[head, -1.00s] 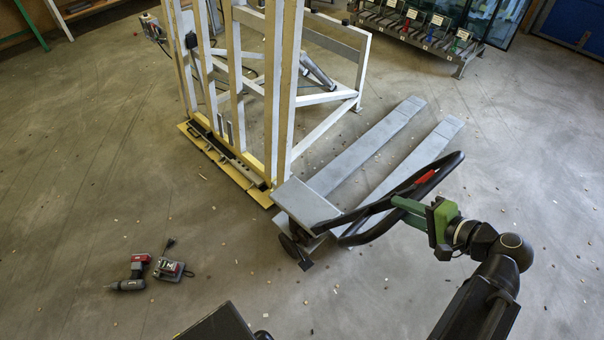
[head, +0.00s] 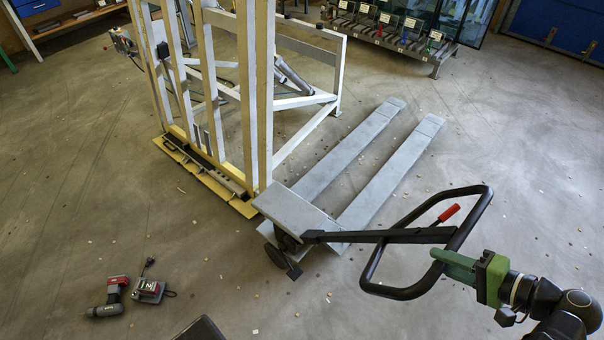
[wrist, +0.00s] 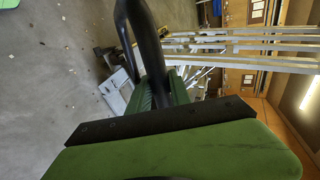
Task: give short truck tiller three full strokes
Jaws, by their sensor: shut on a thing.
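The short pallet truck (head: 296,210) is grey, with two forks (head: 385,170) pointing to the back right. Its black tiller (head: 400,236) reaches to the right from the truck's front and ends in a loop handle (head: 481,215) with a red lever (head: 448,213). My green gripper (head: 446,262) is shut on the near right side of the loop. In the wrist view the black handle bar (wrist: 150,50) runs between the green fingers (wrist: 172,90). The fingertips are partly hidden behind the bar.
A white and yellow tilting frame (head: 262,100) stands just left of the truck. A red and black drill (head: 110,297) and a charger (head: 150,288) lie on the floor at lower left. A rack (head: 400,35) stands at the back. Floor right of the forks is open, with small litter.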

